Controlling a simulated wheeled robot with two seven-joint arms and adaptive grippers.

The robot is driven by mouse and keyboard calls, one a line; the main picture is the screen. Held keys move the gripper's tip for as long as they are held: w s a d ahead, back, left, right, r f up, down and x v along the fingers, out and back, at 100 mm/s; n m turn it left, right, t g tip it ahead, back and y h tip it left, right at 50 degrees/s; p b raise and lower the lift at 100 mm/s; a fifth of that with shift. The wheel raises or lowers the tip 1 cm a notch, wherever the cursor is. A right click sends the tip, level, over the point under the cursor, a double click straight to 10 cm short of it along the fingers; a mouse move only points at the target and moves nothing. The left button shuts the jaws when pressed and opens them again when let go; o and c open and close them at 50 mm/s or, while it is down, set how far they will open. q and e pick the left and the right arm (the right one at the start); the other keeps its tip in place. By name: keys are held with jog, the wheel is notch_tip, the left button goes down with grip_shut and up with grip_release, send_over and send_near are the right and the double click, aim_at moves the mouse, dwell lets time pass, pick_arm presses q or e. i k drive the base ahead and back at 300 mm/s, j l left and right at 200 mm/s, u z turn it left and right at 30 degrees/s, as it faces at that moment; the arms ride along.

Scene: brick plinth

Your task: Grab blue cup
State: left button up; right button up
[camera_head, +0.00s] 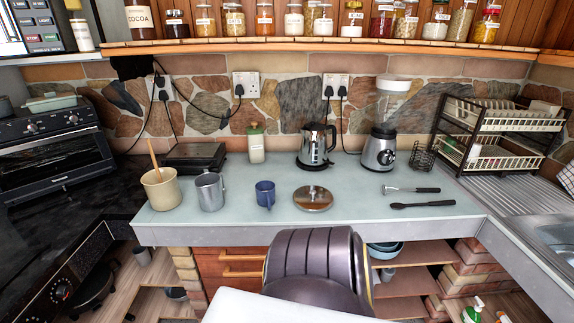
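The small blue cup (265,194) stands upright on the pale grey-green counter (330,221), left of the middle. Its handle appears to point right. A grey metal mug (210,191) stands to its left, and a round brown lid with a knob (313,199) lies to its right, both apart from it. Neither of my grippers shows in this view, so their state cannot be seen. Nothing is touching the cup.
A beige pot with a wooden spoon (159,189) stands further left. Behind are a black grill (195,157), a bottle (256,143), a kettle (316,147) and a blender (381,140). The counter's front strip is clear.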

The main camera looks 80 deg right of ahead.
aim_at(264, 189)
jog(key=z, duration=2.3)
